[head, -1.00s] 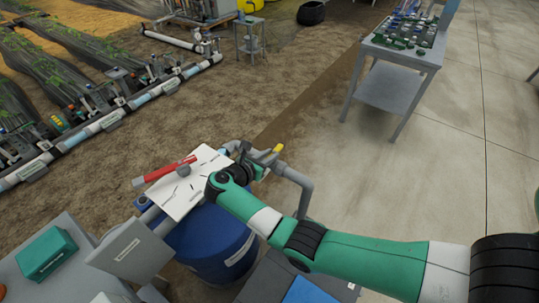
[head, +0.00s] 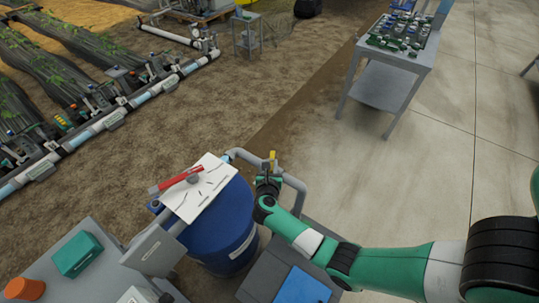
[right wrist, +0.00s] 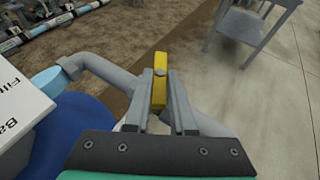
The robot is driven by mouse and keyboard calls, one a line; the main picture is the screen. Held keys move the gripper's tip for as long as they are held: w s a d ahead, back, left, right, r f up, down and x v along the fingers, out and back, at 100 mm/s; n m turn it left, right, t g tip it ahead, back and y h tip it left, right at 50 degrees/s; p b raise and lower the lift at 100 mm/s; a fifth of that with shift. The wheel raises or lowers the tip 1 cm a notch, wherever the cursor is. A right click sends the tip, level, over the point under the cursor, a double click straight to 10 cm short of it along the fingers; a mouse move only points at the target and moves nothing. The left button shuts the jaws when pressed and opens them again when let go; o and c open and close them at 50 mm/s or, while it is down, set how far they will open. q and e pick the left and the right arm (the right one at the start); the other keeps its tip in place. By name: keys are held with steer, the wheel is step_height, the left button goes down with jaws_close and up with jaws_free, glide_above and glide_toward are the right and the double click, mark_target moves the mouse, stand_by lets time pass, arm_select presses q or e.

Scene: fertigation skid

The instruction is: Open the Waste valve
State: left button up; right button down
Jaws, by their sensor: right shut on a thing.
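The yellow valve handle (head: 273,157) sits on a grey pipe (head: 294,187) to the right of the blue barrel. In the right wrist view the yellow handle (right wrist: 160,80) stands between my fingertips and points up in the picture, across the run of the grey pipe (right wrist: 108,72). My right gripper (head: 269,177) is shut on this handle; it also shows in the right wrist view (right wrist: 160,90). The valve body is mostly hidden behind the fingers, and I see no Waste label. My left gripper is out of view.
A grey bench with a teal box (head: 76,254) is at the lower left. A grey table (head: 385,84) with small parts stands at the back right. Concrete floor lies open to the right.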

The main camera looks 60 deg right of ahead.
steer(key=n+t+y+p, duration=0.1)
steer(key=n+t+p, duration=0.1)
steer(key=p, duration=0.1)
steer(key=s+d+n+t+y+p, duration=0.1)
steer(key=n+t+y+p, duration=0.1)
steer(key=p, duration=0.2)
steer(key=n+t+y+p, duration=0.2)
steer(key=n+p, duration=0.1)
steer(key=p, duration=0.1)
steer(key=shift+s+d+r, duration=0.2)
steer(key=shift+s+r, duration=0.05)
steer(key=shift+r, duration=0.05)
steer(key=shift+f+n+t+y+p, duration=0.1)
steer(key=shift+n+t+y+p, duration=0.4)
steer(key=shift+y, duration=0.1)
steer(key=shift+d+f+n+t+y, duration=0.2)
steer(key=shift+n+t+y, duration=0.2)
steer(key=shift+n+y, duration=0.4)
steer(key=shift+d+n+t+y+b, duration=0.15)
steer(key=shift+n+t+y+b, duration=0.25)
steer(key=shift+n+y, duration=0.9)
steer(key=shift+y, duration=0.2)
steer(key=c, duration=0.8)
jaws_free()
steer(key=shift+o, duration=0.2)
